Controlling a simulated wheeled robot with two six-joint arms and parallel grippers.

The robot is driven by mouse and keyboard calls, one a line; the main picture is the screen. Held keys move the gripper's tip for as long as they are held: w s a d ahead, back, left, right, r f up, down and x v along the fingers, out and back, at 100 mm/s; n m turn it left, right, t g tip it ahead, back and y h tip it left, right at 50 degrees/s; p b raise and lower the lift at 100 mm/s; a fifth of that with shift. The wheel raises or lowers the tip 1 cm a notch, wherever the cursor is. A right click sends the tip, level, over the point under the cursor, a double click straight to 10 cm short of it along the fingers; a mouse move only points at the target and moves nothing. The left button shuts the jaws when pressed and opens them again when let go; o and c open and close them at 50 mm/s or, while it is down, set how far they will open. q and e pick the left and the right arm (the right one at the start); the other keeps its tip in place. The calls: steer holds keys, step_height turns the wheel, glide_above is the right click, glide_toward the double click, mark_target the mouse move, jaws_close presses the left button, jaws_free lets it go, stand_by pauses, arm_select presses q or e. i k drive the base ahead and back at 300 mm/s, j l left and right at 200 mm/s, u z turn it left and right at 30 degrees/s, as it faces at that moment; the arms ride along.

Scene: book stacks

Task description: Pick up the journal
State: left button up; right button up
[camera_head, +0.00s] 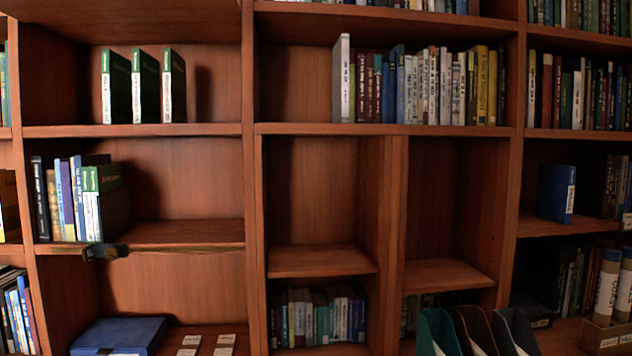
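No item is clearly marked as the journal, and I cannot tell which volume it is. A blue volume with a white spine label (556,193) stands apart on the right shelf. Three dark green volumes (144,86) stand spaced apart on the upper left shelf. A mixed row of books (78,198) stands at the left of the middle left shelf. A flat blue case or binder (118,337) lies on the lower left shelf. Neither of my grippers shows in this view.
A wooden bookcase (389,130) fills the view. Its middle shelf (320,261) and the compartment to its right (447,274) are empty. Magazine files (473,332) stand at bottom right. A small dark object (106,251) sits at the middle left shelf's edge.

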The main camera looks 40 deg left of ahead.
mark_target(117, 76)
steer(key=u, duration=2.15)
